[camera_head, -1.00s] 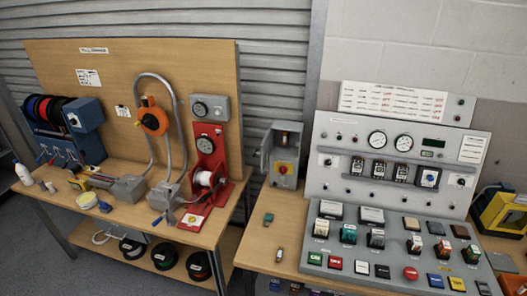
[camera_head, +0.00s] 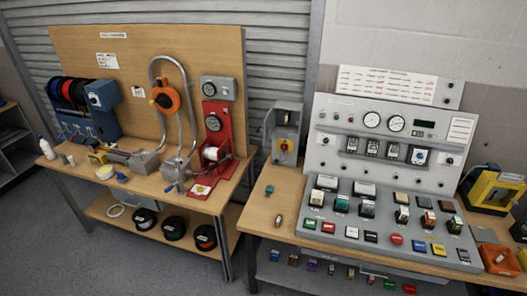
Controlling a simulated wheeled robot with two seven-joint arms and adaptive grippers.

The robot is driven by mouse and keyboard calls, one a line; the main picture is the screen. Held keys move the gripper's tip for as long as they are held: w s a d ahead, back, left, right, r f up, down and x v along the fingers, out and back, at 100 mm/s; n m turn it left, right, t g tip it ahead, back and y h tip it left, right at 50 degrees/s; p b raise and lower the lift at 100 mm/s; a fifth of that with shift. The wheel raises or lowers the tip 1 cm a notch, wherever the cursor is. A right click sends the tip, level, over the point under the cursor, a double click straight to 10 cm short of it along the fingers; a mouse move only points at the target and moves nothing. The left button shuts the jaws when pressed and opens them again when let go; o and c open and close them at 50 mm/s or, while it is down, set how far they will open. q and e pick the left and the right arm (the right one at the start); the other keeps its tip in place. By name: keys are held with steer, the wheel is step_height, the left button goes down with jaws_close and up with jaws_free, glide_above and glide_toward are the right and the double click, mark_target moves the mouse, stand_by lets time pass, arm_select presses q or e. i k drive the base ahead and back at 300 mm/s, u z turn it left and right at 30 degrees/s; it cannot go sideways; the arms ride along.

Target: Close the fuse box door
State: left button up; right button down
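The fuse box appears to be the small grey box (camera_head: 285,148) at the back of the right-hand bench, left of the large control panel. It has a red and yellow rotary switch on its front and a dark part in its upper section. A thin grey panel stands out along its left edge and looks like a door swung open, but it is too small to be sure. Neither of my grippers is in view.
The sloped control panel (camera_head: 397,141) stands right of the box. The left bench (camera_head: 150,183) holds a wooden backboard, red stand and cable reels. Small parts lie on the bench before the box. A gap separates the benches. A yellow machine (camera_head: 492,190) stands far right.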

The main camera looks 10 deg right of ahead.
mark_target(268, 122)
steer(key=z, duration=0.55)
steer(key=i, duration=1)
steer(key=u, duration=0.3)
